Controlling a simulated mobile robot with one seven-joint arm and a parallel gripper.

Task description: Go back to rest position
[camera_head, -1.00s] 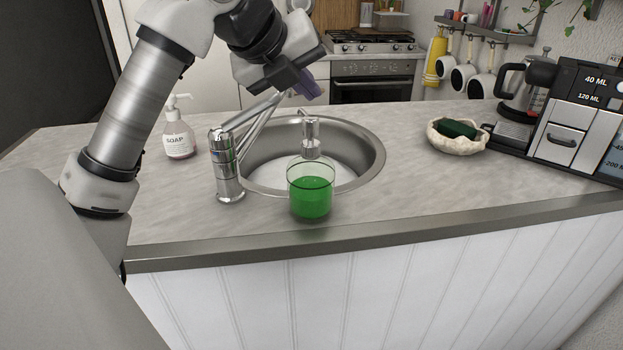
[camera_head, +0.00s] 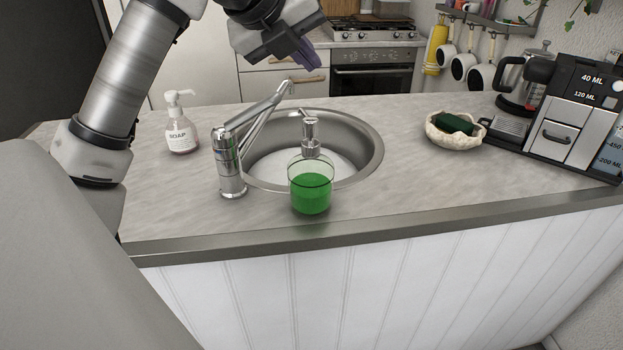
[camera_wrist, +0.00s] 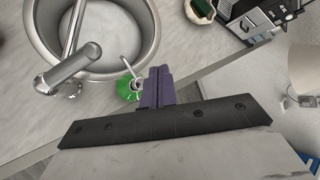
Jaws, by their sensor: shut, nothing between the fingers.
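My gripper (camera_head: 307,60) is in the air above the far side of the sink, higher than the faucet, with its purple fingers together and nothing in them. In the wrist view the fingers (camera_wrist: 158,88) are shut and the dispenser shows just beyond their left side. My arm comes in from the left and arches over the counter.
A metal faucet (camera_head: 229,165) stands beside the round sink (camera_head: 372,160). A green soap dispenser (camera_head: 311,190) stands at the sink's front rim. A soap bottle (camera_head: 181,134) is at left. A bowl with a sponge (camera_head: 455,140) and a coffee machine (camera_head: 567,125) are at right.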

